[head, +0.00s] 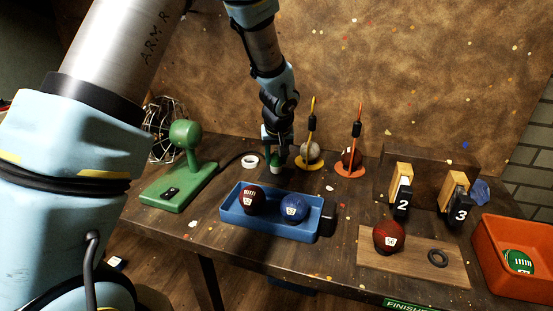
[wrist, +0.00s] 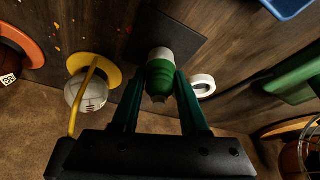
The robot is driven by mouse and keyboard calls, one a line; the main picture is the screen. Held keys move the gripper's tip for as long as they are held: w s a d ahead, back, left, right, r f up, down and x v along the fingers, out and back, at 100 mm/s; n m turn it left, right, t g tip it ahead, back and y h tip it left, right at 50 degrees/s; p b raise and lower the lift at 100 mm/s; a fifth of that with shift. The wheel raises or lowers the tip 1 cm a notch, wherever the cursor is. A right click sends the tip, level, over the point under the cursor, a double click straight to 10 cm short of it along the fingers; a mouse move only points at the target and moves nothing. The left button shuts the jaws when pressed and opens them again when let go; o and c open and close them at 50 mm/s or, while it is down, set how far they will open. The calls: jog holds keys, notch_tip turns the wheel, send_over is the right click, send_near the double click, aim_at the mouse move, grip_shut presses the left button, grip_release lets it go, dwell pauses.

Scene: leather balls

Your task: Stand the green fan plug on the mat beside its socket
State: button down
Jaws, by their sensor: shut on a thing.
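My gripper (head: 277,148) is shut on the green plug (wrist: 160,78), which has a green ribbed body and a white end. In the wrist view my gripper (wrist: 160,88) has one finger on each side of the green body. The plug's white end (wrist: 160,53) points away from my gripper, over the dark square mat (wrist: 185,32). I cannot tell whether it touches the mat. A white ring (wrist: 202,84), seemingly the socket, lies beside the mat; it also shows in the head view (head: 249,161). The green fan (head: 170,187) stands to the left.
A blue tray (head: 273,228) with a dark red ball and a blue ball lies in front. Yellow (head: 307,165) and orange (head: 350,172) stands with upright rods are to the right. An orange bin (head: 500,250) is far right.

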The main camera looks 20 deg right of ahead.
jog(key=shift+f, duration=0.45)
jog(key=shift+f, duration=0.2)
jog(key=shift+c, duration=2.1)
grip_release()
jog(key=shift+r, duration=0.1)
